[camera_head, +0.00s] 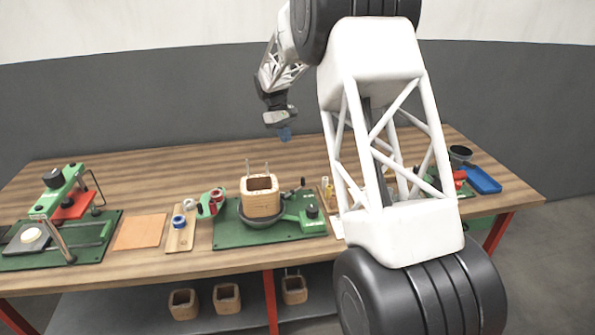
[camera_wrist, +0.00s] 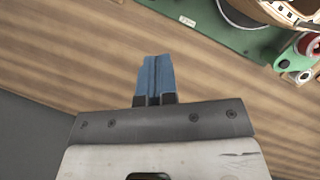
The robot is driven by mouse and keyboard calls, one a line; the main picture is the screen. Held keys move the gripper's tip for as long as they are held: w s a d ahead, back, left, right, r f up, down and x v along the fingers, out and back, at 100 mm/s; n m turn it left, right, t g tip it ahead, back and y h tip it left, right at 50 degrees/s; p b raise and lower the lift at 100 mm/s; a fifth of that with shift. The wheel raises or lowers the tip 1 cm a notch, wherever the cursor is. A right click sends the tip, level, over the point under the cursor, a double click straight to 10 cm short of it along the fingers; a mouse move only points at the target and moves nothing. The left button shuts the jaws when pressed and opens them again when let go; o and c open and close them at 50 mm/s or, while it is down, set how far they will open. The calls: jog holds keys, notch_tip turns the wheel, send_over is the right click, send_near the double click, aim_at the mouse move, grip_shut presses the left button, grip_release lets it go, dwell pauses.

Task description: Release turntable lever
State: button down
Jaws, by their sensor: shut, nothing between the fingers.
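The turntable (camera_head: 240,218) is a dark disc on a green base plate (camera_head: 228,237) at the middle of the bench, with a wooden coil former (camera_head: 261,199) on it. A green arm with a black knob (camera_head: 312,211) lies right of the disc, and a small dark upright handle (camera_head: 303,182) stands behind; I cannot tell which is the lever. My gripper (camera_head: 284,134) is up behind and above the turntable, apart from everything. Its blue fingers (camera_wrist: 157,78) are together and empty in the wrist view. There the green plate (camera_wrist: 222,32) shows only at the upper right.
A green press (camera_head: 62,195) stands at the left, beside an orange-brown sheet (camera_head: 142,231) and a wooden board with rolls (camera_head: 180,238). A red and green wire spool holder (camera_head: 211,203) is beside the former. A blue tray (camera_head: 482,180) lies far right. My arm covers part of the right bench.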

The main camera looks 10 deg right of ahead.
jog(key=shift+w+a+f, duration=0.2)
jog(key=shift+w+f, duration=0.6)
jog(key=shift+w+a+f, duration=0.15)
jog(key=shift+w+f, duration=0.65)
jog(key=shift+f, duration=0.1)
jog(key=x, duration=0.9)
jog(key=shift+s+d+f, duration=0.15)
jog(key=shift+s+f, duration=0.15)
jog(key=shift+s+d, duration=0.4)
jog(key=shift+s, duration=0.2)
jog(key=shift+s+d, duration=0.45)
jog(key=shift+s, duration=0.1)
jog(key=shift+s+d, duration=0.35)
jog(key=shift+s, duration=0.15)
